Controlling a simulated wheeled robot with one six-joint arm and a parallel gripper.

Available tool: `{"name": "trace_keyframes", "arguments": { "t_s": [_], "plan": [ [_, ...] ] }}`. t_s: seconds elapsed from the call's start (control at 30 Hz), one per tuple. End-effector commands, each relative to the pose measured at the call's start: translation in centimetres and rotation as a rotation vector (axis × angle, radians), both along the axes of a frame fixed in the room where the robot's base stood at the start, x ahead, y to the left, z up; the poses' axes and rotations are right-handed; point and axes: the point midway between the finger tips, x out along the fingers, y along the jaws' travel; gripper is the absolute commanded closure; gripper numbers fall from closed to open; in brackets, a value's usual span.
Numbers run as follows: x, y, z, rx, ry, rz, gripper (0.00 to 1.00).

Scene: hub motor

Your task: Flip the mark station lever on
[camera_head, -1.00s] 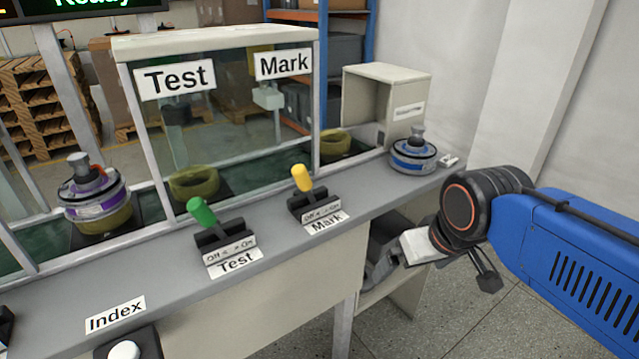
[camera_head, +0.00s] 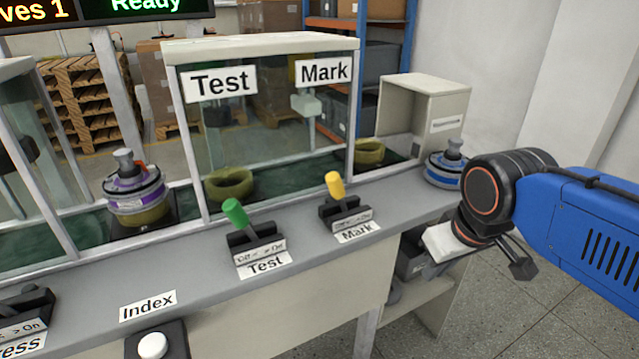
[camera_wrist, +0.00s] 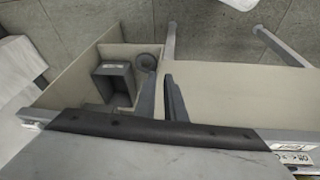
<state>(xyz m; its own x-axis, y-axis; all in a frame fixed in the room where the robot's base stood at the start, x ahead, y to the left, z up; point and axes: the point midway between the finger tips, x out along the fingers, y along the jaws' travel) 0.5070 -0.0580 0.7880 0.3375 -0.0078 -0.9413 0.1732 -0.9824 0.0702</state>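The mark lever (camera_head: 335,186) has a yellow handle on a black base behind the "Mark" label, on the bench front ledge in the head view. Its handle leans left, toward the "Off" side of its plate. My gripper (camera_wrist: 159,76) shows in the wrist view as two dark fingers with a narrow empty gap between them, over the bench edge and a lower shelf. In the head view my arm's wrist is right of the mark lever, apart from it, and the fingertips are hard to make out. The lever handle is not visible in the wrist view.
The green test lever (camera_head: 236,214) stands left of the mark lever, also leaning left. A blue-banded hub motor (camera_head: 447,170) sits on the ledge near my wrist. Behind the levers is a glass enclosure (camera_head: 265,130). The ledge between the mark lever and the motor is clear.

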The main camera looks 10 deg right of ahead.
Motion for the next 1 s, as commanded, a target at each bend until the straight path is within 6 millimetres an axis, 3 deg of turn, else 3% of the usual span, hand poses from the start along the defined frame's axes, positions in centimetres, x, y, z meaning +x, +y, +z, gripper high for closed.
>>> {"name": "trace_keyframes", "arguments": {
  "t_s": [0.57, 1.0],
  "plan": [
    [6.9, 7.0, 8.5, -0.285, 0.227, 0.581, 1.0],
    [10.9, 15.6, 13.9, -0.516, 0.383, 0.98, 1.0]
  ]
}}
